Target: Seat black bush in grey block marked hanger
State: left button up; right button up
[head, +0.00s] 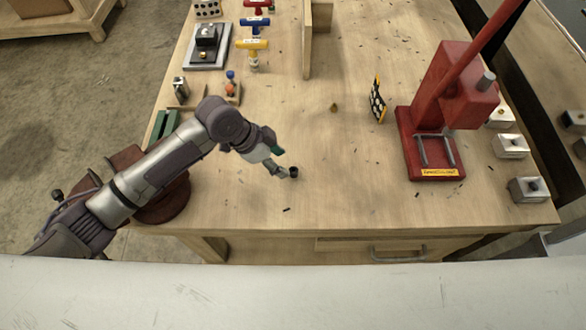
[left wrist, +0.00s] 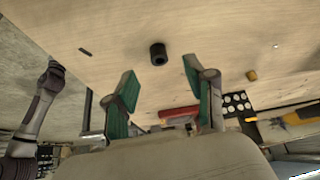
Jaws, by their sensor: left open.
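The black bush (head: 293,172) stands on the bench top, right by the fingertips of my left gripper (head: 281,163). In the left wrist view the bush (left wrist: 158,54) lies ahead of the two spread green-padded fingers of that gripper (left wrist: 160,82), and nothing is between them. Several grey blocks stand along the right edge of the bench: a near one (head: 528,190), a middle one (head: 511,146) and a far one (head: 500,117). Their markings are too small to read, so I cannot tell which is the hanger block. My right gripper does not show.
A red press (head: 440,120) stands between the bush and the grey blocks. A black dotted card (head: 377,100) and a small brown piece (head: 334,107) are farther back. Coloured T-handled tools (head: 252,45) stand at the back left. The bench middle is mostly clear.

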aim_at(293, 170)
pick_arm(q)
jog(key=shift+d+f+p, duration=0.3)
jog(key=shift+d+f, duration=0.05)
jog(key=shift+f, duration=0.05)
jog(key=p+x, duration=0.1)
jog(key=x, duration=0.2)
jog(key=shift+d+f, duration=0.25)
jog(key=shift+d, duration=0.05)
jog(key=shift+d+f, duration=0.15)
jog(key=shift+f, duration=0.25)
jog(key=shift+c, duration=0.2)
grip_shut()
